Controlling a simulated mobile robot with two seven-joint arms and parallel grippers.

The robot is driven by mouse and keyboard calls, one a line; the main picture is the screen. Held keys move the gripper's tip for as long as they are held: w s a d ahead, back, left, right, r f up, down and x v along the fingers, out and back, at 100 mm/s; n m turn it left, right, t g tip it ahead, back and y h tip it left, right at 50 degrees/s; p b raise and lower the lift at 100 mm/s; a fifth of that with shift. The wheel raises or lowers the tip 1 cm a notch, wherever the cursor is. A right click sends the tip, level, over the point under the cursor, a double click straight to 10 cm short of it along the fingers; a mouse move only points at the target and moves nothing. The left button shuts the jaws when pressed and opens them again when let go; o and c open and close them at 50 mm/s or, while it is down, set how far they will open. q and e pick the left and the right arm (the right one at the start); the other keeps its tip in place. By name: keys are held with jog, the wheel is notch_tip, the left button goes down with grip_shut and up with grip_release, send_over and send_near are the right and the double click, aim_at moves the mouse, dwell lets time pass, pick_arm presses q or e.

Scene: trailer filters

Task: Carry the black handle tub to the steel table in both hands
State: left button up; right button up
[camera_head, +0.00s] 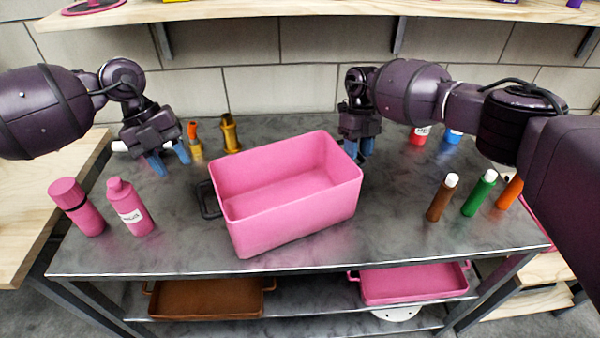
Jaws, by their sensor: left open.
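The tub (290,210) is pink, rectangular, open-topped and looks empty. It stands upright on a grey metal-edged table (180,262). Its black handle (208,200) sticks out from its left side; any handle on the right side is hidden. My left gripper (168,162) is open and empty, behind and left of the tub, apart from the handle. My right gripper (362,150) points down by the tub's back right corner. Its fingers are partly hidden there, and I cannot tell whether they touch the tub or how far apart they are.
Two pink bottles (131,206) stand at the left. Brown, green (479,193) and orange tubes stand at the right. Yellow fittings (230,134) stand behind the tub; red and blue items (452,136) are at the back right. Brown and pink trays (415,285) lie on the lower shelf.

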jog(key=v, duration=1.2)
pick_arm(q)
jog(key=shift+r, duration=0.2)
jog(key=p+v, duration=0.3)
jog(key=v, duration=0.3)
jog(key=shift+a+r, duration=0.2)
jog(key=shift+r, duration=0.1)
pick_arm(e)
notch_tip(320, 180, up, 6)
jog(key=shift+s+f, duration=0.1)
jog(key=shift+f, duration=0.15)
pick_arm(q)
jog(key=shift+w, duration=0.15)
